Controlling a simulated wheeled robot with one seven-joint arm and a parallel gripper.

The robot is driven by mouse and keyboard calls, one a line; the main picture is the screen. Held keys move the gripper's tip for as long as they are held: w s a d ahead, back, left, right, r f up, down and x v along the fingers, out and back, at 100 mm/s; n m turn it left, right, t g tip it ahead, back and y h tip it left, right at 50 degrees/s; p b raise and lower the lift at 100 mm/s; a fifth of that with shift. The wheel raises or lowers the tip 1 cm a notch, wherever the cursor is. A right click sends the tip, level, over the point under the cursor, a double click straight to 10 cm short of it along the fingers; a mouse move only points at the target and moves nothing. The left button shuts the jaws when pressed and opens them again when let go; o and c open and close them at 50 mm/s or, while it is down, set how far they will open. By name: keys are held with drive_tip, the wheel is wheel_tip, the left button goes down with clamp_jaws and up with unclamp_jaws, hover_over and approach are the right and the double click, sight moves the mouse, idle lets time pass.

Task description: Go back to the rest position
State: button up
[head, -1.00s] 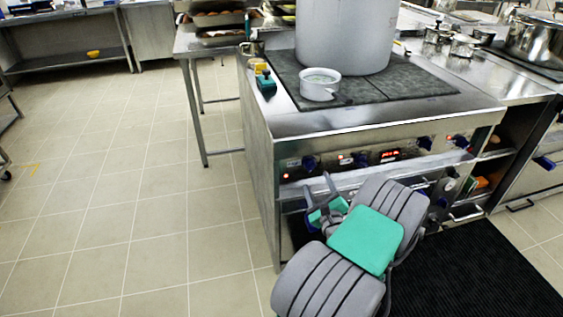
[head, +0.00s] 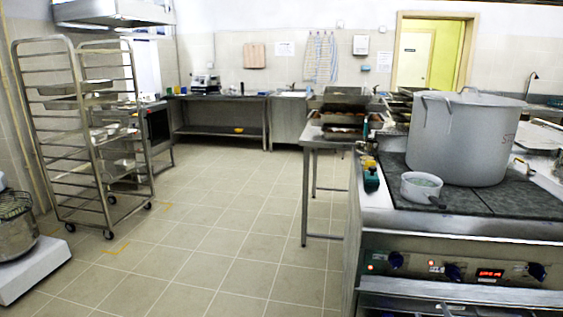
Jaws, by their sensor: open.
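My gripper and arm are outside the head view at this moment, so I cannot see what the gripper is near. The steel stove (head: 450,250) stands at the right with red lit displays and dark knobs on its front. A large grey stockpot (head: 465,140) stands upright on its dark cooktop. A small white saucepan (head: 421,187) sits beside the stockpot, at its front left. A small teal and dark object (head: 371,178) rests on the stove's left edge.
Open tiled floor (head: 215,225) lies left of the stove. A wheeled tray rack (head: 95,150) stands at the left, with a white-based machine (head: 30,270) at the lower left corner. A steel table (head: 308,185) adjoins the stove's far left. A doorway (head: 432,55) is at the back.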

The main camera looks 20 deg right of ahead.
drive_tip(key=w+a+r+n+g+y+p, duration=0.1)
drive_tip(key=w+a+r+n+y+p, duration=0.25)
drive_tip(key=w+a+n+y, duration=0.5)
drive_tip(key=w+a+r+n+g+y+p, duration=0.1)
drive_tip(key=w+a+r+n+y+p, duration=0.25)
drive_tip(key=w+a+n, duration=0.6)
drive_tip(key=s+a+r+n+g+p, duration=0.2)
drive_tip(key=a+r+n, duration=0.1)
drive_tip(key=a, duration=0.5)
drive_tip(key=s+a+r+n+g+p, duration=0.2)
drive_tip(key=a+r+n+g, duration=0.15)
drive_tip(key=a, duration=0.35)
drive_tip(key=s+a+r+n+g+h+p, duration=0.1)
drive_tip(key=s+a+r+n+g+p, duration=0.1)
drive_tip(key=s, duration=0.6)
drive_tip(key=s+a+r+n+g+h+p, duration=0.1)
drive_tip(key=s+a+r+n+g+p, duration=0.1)
drive_tip(key=s+a+r+n+p, duration=0.2)
drive_tip(key=s+a+r+n, duration=0.3)
drive_tip(key=s+r+n, duration=0.1)
drive_tip(key=shift+a+r, duration=0.25)
drive_tip(key=shift+r, duration=0.1)
drive_tip(key=shift+g, duration=0.25)
